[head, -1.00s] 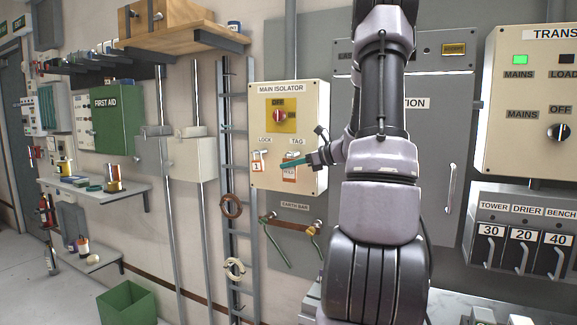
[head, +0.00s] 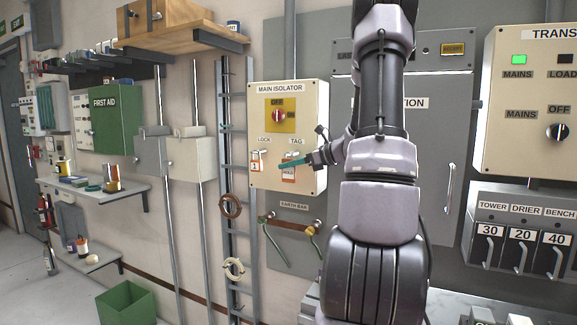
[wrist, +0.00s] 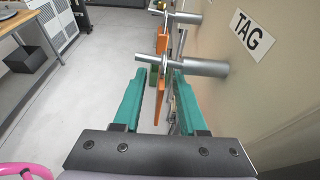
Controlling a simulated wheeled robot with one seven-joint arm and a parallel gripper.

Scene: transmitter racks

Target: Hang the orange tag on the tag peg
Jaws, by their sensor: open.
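The orange tag (head: 289,173) hangs upright at the tag peg under the TAG label on the cream main isolator box. In the wrist view the orange tag (wrist: 159,100) shows nearly edge-on between my fingers, with the silver tag peg (wrist: 190,67) crossing at its upper part. Its hole is too small to make out. My gripper (wrist: 158,82) has teal fingers, which stand open on both sides of the tag with gaps. In the head view my gripper (head: 285,162) is in front of the tag's top and hides the peg.
An orange and white padlock (head: 257,161) hangs at the LOCK peg, left of the tag. The red isolator knob (head: 279,115) is above. The earth bar (head: 290,224) with hanging leads is below. The grey ladder (head: 228,170) stands to the left.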

